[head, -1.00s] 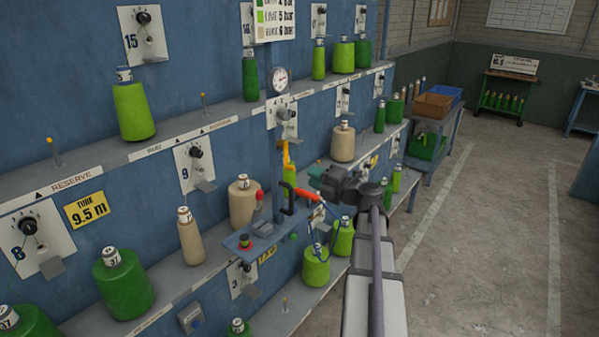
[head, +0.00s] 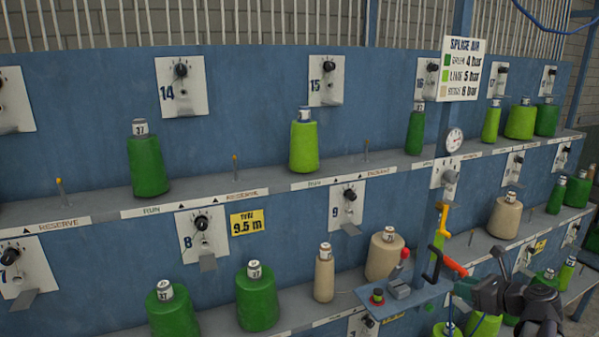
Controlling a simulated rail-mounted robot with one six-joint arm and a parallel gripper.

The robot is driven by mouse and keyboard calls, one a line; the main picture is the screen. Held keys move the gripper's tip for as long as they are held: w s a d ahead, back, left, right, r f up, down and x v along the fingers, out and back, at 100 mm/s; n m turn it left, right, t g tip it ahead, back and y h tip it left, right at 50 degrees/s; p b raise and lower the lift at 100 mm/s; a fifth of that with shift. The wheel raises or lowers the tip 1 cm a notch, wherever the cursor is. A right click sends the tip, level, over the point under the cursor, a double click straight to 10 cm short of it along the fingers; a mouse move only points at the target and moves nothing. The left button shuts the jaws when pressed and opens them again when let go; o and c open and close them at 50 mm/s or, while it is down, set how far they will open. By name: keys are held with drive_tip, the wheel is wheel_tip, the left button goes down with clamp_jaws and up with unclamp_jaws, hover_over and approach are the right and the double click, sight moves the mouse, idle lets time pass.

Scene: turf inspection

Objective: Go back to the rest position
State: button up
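My gripper (head: 492,291) is at the lower right of the head view, dark and partly overlapping my own arm's wrist. Its fingertips are too small and tangled with the background to tell whether it is open or shut. It is just right of a small blue shelf (head: 420,294) that carries a grey device with a red knob (head: 405,254) and a red button (head: 377,294). A black and orange-red handled tool (head: 453,266) shows above the shelf's right end, close to the gripper. I cannot tell whether they touch.
A blue rack (head: 110,95) fills the view, its ledges holding several green and beige yarn cones (head: 304,142). Numbered dial plates (head: 181,85) and small trays stick out from it. A post with a pressure gauge (head: 454,139) and sign (head: 461,70) stands above the shelf.

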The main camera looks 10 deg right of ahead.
drive_tip(key=s+a+f+n+g+h, duration=0.1)
drive_tip(key=a+f+n+g, duration=0.3)
drive_tip(key=a+n, duration=0.6)
drive_tip(key=s+a+f+n+g+h+b, duration=0.1)
drive_tip(key=s+a+f+n+g, duration=0.3)
drive_tip(key=a+n, duration=0.6)
drive_tip(key=s+a+f+n+g+h+b, duration=0.1)
drive_tip(key=s+a+f+n+g+h, duration=0.1)
drive_tip(key=a+n, duration=0.9)
wheel_tip(320, 180, down, 2)
drive_tip(key=shift+s+a+f+g+h, duration=0.2)
drive_tip(key=shift+a+g+h, duration=0.5)
drive_tip(key=shift+g, duration=0.3)
